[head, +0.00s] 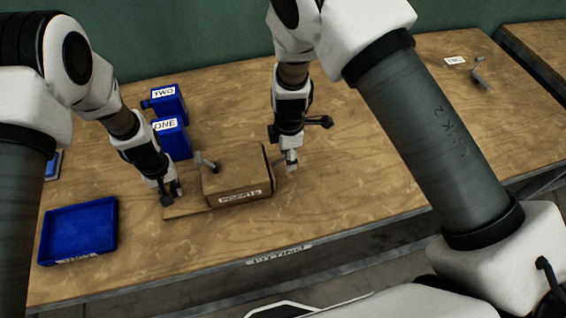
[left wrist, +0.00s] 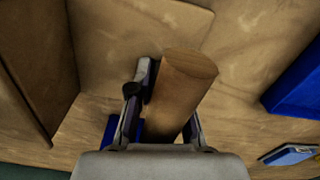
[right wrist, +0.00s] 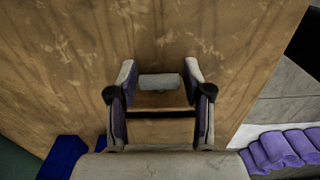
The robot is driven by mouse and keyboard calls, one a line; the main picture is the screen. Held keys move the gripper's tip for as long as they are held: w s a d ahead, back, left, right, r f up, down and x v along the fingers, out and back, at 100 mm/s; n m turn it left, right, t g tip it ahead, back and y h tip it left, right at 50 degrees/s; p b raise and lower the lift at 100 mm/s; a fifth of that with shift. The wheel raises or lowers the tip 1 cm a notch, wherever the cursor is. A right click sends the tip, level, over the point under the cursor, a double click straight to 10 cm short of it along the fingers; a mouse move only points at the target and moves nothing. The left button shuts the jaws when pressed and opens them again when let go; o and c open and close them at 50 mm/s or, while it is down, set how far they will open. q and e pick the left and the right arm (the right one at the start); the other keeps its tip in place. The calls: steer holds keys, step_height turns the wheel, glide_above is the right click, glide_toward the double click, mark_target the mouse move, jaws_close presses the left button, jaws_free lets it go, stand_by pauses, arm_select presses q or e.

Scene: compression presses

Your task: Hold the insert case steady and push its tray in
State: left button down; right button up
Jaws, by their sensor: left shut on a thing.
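The insert case (head: 240,175) is a brown wooden box with a white label on its front, standing on the bench. Its tray (head: 195,209) sticks out to the left as a flat wooden piece. My left gripper (head: 172,190) is at the tray's outer end. In the left wrist view its fingers (left wrist: 160,110) are shut on an upright wooden handle (left wrist: 190,75). My right gripper (head: 291,162) is at the case's right end. In the right wrist view its fingers (right wrist: 160,85) stand apart, with a grey bar (right wrist: 160,81) between them; whether they touch it is unclear.
A grey lever (head: 206,161) stands at the case's left side. Blue bins (head: 172,140) stand behind, and an empty blue tray (head: 78,232) lies at the left. Another grey lever (head: 478,75) is at the far right. The bench (head: 370,170) right of the case is clear.

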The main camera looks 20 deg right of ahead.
steer(key=shift+r, duration=0.1)
arm_select(q)
steer(key=c, duration=1)
jaws_free()
arm_select(e)
step_height(320, 180, up, 12)
